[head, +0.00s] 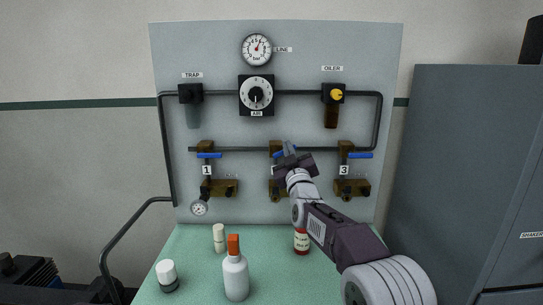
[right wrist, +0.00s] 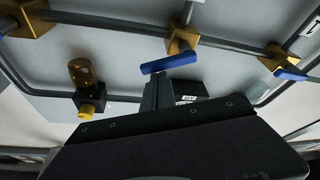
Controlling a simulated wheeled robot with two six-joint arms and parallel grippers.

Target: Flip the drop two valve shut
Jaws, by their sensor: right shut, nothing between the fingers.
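The drop two valve (head: 275,147) is the middle brass valve on the grey panel, partly hidden behind my right gripper. Its blue lever (right wrist: 168,63) shows whole in the right wrist view, roughly crosswise but tilted against the header pipe. My right gripper (head: 287,148) is shut and empty, with its tips (right wrist: 158,82) right at the lever. I cannot tell whether they touch it. The drop one lever (head: 208,155) and the drop three lever (head: 360,155) lie level. My left gripper is not in view.
The panel (head: 225,55) also carries the air regulator (head: 256,96), trap (head: 191,94) and oiler (head: 332,95). A grey cabinet (head: 465,160) stands right.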

